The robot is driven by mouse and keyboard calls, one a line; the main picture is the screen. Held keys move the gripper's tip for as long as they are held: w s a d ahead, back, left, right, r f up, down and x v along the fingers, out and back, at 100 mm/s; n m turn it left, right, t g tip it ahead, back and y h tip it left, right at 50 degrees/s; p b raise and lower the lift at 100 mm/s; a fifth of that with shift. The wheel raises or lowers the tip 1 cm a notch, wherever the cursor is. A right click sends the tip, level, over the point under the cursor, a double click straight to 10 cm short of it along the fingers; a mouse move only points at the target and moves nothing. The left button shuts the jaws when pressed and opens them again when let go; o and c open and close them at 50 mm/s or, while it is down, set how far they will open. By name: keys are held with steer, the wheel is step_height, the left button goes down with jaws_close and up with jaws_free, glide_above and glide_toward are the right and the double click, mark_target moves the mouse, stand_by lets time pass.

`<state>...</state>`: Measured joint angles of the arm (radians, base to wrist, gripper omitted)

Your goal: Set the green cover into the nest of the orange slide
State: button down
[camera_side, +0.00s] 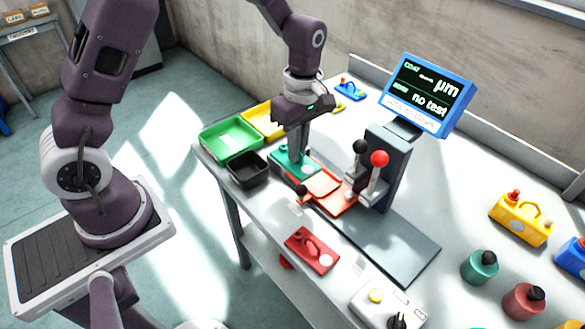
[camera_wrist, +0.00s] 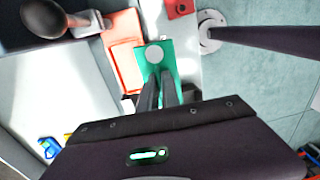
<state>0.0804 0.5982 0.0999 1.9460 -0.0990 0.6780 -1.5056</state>
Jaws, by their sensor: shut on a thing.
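The green cover (camera_side: 284,168) is a flat plate with a raised grip part and a pale round spot. My gripper (camera_side: 294,152) is shut on it and points down. The wrist view also shows the green cover (camera_wrist: 157,68) between my fingertips (camera_wrist: 160,82). The orange slide (camera_side: 333,202) lies on the table just right of and nearer than the cover, beside the grey stand. In the wrist view the orange slide (camera_wrist: 125,50) is left of the cover, whose edge overlaps it in the picture. I cannot tell the cover's height or whether it touches the slide.
A grey stand (camera_side: 389,165) with black-knobbed and red-knobbed levers rises beside the slide. A green tray (camera_side: 217,152), a yellow tray (camera_side: 252,113) and a black bin (camera_side: 248,182) are at left. A red cover (camera_side: 312,262) lies in front. A display (camera_side: 432,92) stands behind.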

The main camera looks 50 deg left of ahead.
steer(key=r, duration=0.2)
glide_above(315, 178)
steer(key=shift+f+t, duration=0.4)
steer(key=shift+f, duration=1.55)
steer(key=shift+f, duration=0.1)
steer(key=shift+f, duration=1.65)
steer(key=shift+f, duration=1.15)
steer(key=shift+f, duration=0.15)
steer(key=shift+f, duration=0.2)
